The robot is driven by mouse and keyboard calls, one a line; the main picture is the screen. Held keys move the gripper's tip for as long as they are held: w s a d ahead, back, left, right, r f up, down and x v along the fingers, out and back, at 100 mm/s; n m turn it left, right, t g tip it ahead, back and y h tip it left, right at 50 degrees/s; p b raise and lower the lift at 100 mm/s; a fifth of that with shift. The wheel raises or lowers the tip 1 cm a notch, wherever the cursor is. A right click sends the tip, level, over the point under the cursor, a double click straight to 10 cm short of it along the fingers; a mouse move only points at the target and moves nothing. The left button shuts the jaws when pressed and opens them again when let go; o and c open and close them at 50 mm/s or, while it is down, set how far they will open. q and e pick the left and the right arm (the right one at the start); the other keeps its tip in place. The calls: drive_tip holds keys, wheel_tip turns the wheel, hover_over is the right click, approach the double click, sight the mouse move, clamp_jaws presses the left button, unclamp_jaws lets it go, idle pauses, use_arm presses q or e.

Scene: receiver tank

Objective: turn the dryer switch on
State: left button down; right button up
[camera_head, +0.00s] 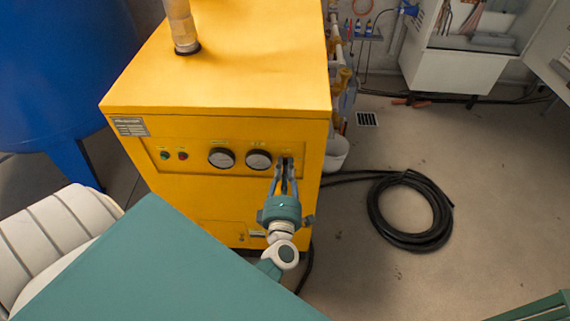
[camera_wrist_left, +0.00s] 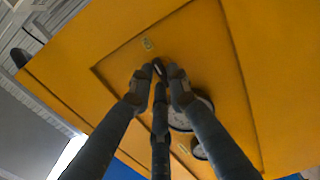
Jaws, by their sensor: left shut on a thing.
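The yellow dryer (camera_head: 215,75) stands in the middle of the head view. Its front panel has two round gauges, with small green and red buttons to their left. My left gripper (camera_head: 286,166) reaches the panel's right end, beside the right gauge. In the left wrist view, the left gripper's fingertips (camera_wrist_left: 158,76) are closed around the small dark dryer switch (camera_wrist_left: 157,66). The fingers hide most of the switch, so I cannot tell its position. My right gripper is in neither view.
A blue tank (camera_head: 60,70) stands left of the dryer. A coiled black hose (camera_head: 440,215) lies on the floor at the right. Pipes and a white container (camera_head: 336,153) stand along the dryer's right side. The floor between dryer and hose is mostly clear.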

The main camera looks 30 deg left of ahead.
use_arm(q)
drive_tip(key=shift+f, duration=0.1)
idle(0.4)
drive_tip(key=c, duration=1.9)
unclamp_jaws()
drive_tip(key=shift+c, duration=0.2)
drive_tip(key=v, duration=1.2)
drive_tip(key=shift+s, duration=0.1)
